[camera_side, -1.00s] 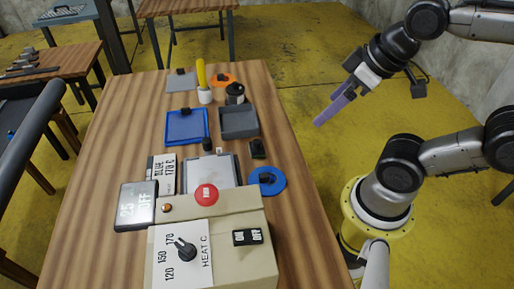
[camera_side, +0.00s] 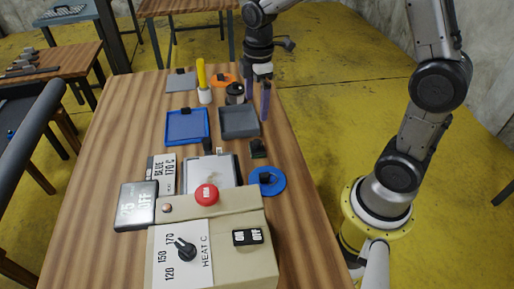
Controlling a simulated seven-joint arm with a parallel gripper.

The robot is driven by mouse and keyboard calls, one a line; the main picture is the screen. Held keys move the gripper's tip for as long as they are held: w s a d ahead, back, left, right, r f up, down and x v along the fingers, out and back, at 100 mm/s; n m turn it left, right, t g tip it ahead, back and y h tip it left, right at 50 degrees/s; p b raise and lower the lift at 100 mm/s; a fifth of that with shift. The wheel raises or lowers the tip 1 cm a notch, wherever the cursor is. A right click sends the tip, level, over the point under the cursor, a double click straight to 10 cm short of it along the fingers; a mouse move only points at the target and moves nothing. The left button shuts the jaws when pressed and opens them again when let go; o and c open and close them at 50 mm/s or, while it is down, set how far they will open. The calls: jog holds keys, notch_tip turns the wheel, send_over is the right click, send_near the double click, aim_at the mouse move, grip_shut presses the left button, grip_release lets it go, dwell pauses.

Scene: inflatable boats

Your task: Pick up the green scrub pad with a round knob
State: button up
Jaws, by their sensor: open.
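My gripper (camera_side: 258,100) is open and empty, its two purple fingers pointing down over the far right part of the wooden table. A small dark item with a greenish tint (camera_side: 258,149) lies near the table's right side, nearer the camera than the fingers. It may be the green scrub pad, but it is too small to tell its knob. A black round-topped item (camera_side: 235,92) stands just left of the fingers. I cannot tell whether the fingers touch it.
A blue tray (camera_side: 172,127) and a grey tray (camera_side: 223,133) lie mid-table on the wooden table (camera_side: 110,160). A white cup with a yellow stick (camera_side: 205,95) stands behind them. A blue disc (camera_side: 279,185) and a beige control box (camera_side: 262,272) are nearer. The table's right strip is mostly clear.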

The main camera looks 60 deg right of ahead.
notch_tip(320, 180, down, 2)
send_over(256, 141)
jog(key=f, duration=0.7)
jog(key=shift+s+a+f, duration=0.1)
jog(key=shift+s, duration=0.25)
jog(key=shift+w+f, duration=0.2)
jog(key=shift+f, duration=1.4)
jog(key=shift+w+f, duration=0.15)
jog(key=shift+f, duration=1.4)
jog(key=c, duration=1.3)
jog(key=shift+o, duration=0.2)
jog(key=shift+r, duration=0.1)
